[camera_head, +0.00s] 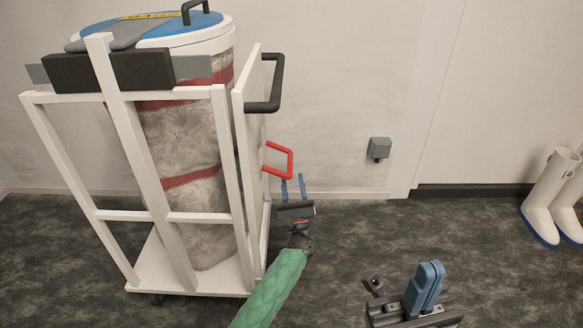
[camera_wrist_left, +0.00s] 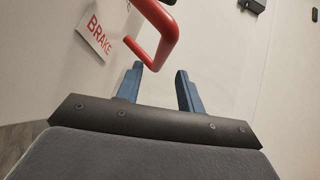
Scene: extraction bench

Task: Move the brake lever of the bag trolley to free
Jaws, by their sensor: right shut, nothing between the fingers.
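The bag trolley (camera_head: 110,215) is a white frame on the left with a tall bag in it. Its red brake lever (camera_head: 290,160) sticks out from the right side panel and also shows in the left wrist view (camera_wrist_left: 168,38). A plate reading BRAKE (camera_wrist_left: 96,35) is beside it. My left gripper (camera_head: 293,187) is open just below the lever. In the left wrist view its blue fingers (camera_wrist_left: 160,76) point up at the lever, whose lower bend appears between the tips; contact is unclear. My right gripper (camera_head: 431,270) is shut and empty, low at right, away from the trolley.
A black push handle (camera_head: 268,92) projects from the trolley above the lever. The bag has a blue and white lid (camera_head: 185,28). A grey box (camera_head: 379,149) is on the wall. White boots (camera_head: 552,200) stand far right. Open floor (camera_head: 400,235) lies between.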

